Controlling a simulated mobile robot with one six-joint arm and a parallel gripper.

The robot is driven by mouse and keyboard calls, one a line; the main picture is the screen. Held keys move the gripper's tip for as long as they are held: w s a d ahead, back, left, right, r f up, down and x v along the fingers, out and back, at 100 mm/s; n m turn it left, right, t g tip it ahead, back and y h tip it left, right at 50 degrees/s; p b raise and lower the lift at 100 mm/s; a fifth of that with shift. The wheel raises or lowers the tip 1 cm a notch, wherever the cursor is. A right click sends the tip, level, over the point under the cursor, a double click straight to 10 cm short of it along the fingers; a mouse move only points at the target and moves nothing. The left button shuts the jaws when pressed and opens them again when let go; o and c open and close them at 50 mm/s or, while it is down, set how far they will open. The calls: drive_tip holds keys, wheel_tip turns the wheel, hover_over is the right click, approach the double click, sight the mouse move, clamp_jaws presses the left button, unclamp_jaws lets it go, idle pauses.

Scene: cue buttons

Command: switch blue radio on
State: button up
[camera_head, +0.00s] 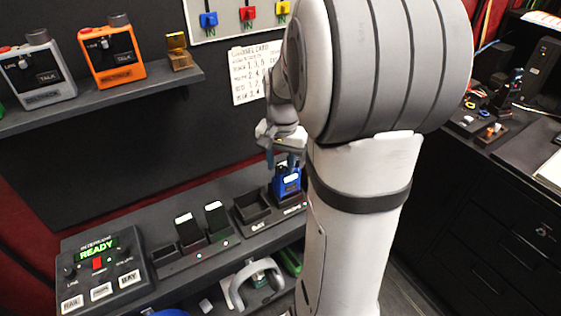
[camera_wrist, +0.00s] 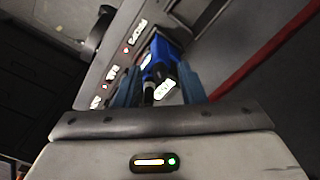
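The blue radio (camera_head: 287,184) stands upright in a dark holder at the right end of the lower shelf. My gripper (camera_head: 283,157) is just above it, pointing down, with my arm covering part of the view. In the wrist view, the blue radio (camera_wrist: 156,62) shows beyond and between the two blue-grey fingers of my gripper (camera_wrist: 158,88). The fingers are apart, with a gap beside the radio on the left; I cannot tell whether the right finger touches it. The radio's black knob or antenna and a white label face the camera. Its switch position is not readable.
An intercom panel (camera_head: 99,262) reading READY and several dark holders (camera_head: 189,262) line the lower shelf. A grey radio (camera_head: 38,75) and an orange radio (camera_head: 112,58) stand on the upper shelf (camera_head: 150,90). A headset (camera_head: 253,280) lies below. A note (camera_head: 250,75) hangs behind.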

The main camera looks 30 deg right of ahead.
sight(281, 166)
clamp_jaws()
drive_tip(key=m, duration=0.5)
idle(0.4)
unclamp_jaws()
wheel_tip(281, 166, up, 8)
drive_tip(key=shift+f+b, duration=0.1)
drive_tip(key=shift+b, duration=0.3)
idle(0.4)
